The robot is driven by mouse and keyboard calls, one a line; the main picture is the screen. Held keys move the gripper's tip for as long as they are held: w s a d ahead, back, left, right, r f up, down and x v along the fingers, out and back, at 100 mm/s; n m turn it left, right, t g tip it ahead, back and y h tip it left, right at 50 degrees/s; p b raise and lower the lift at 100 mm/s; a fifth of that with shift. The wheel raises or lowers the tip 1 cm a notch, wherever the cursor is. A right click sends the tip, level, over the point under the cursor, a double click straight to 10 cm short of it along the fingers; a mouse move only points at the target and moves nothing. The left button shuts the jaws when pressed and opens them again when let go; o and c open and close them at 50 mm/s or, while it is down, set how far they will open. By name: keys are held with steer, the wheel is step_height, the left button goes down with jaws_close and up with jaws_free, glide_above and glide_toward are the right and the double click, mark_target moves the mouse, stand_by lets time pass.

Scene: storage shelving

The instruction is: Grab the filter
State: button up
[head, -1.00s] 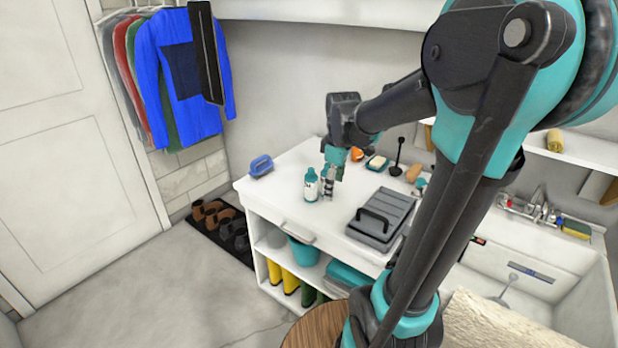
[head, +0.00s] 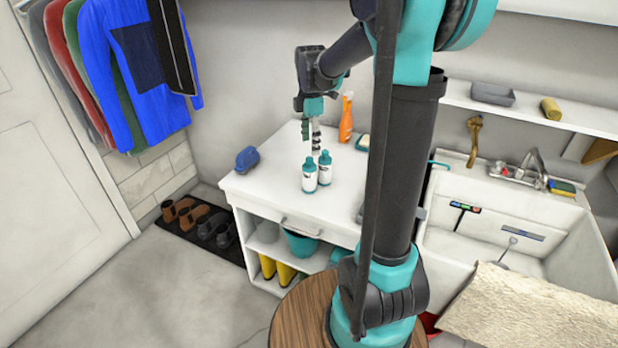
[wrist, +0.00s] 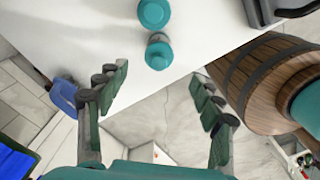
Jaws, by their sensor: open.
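I cannot tell for sure which thing in view is the filter. My gripper (head: 311,143) is open and empty, above and just behind the bottles in the head view. In the wrist view its spread fingers (wrist: 160,82) lie on either side below the bottle tops, not touching them.
A blue brush (head: 246,160) lies at the counter's left end. An orange spray bottle (head: 346,120) stands behind my gripper. A round wooden barrel (head: 300,315) is in front of the counter, a sink (head: 480,215) at the right. My arm hides the counter's right part.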

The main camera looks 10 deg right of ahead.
mark_target(309, 165)
step_height(309, 165, down, 11)
steer(key=shift+a+f, duration=0.1)
steer(key=shift+a, duration=0.05)
stand_by(0.4)
steer(key=shift+c, duration=0.3)
steer(key=c, duration=1.3)
